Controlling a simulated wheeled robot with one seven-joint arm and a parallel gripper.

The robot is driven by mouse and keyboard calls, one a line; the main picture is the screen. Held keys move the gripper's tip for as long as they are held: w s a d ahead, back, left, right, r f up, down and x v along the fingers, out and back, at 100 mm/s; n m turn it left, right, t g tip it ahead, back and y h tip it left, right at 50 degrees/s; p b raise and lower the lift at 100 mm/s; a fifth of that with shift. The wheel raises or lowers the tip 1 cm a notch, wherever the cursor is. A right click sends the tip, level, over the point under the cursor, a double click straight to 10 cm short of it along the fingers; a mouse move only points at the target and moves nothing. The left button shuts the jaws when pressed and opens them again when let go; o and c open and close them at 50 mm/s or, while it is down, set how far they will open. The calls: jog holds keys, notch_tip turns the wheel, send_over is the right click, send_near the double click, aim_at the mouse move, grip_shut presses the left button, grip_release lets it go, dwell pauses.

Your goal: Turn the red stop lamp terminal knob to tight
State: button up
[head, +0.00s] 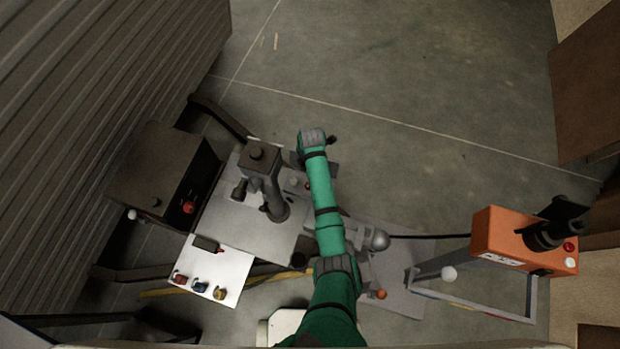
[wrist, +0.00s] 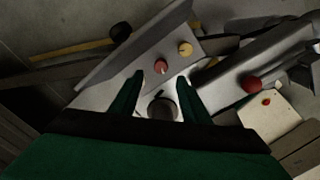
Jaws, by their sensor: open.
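In the wrist view, my gripper (wrist: 160,88) is open. Its two green fingers stand apart on either side of a dark round knob (wrist: 162,106) on a pale surface. Just past the fingertips, a red knob (wrist: 161,66) and a yellow knob (wrist: 185,48) sit on a grey panel (wrist: 118,62). Nothing is held. In the head view, my green arm reaches up the middle, and its fingers are not clear. A white panel (head: 228,262) at lower left carries a red knob (head: 180,279), a blue knob (head: 200,287) and a yellow knob (head: 219,294). I cannot tell which red knob is the stop lamp terminal.
A dark box (head: 160,170) with a red knob stands at left in the head view. An orange control box (head: 500,238) on a frame stands at right. The wrist view has a red ball (wrist: 252,85) on a grey bar.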

notch_tip(320, 180, down, 8)
jog(key=shift+s+a, duration=0.15)
jog(key=shift+f, duration=0.5)
jog(key=shift+c, duration=0.5)
jog(key=c, duration=1)
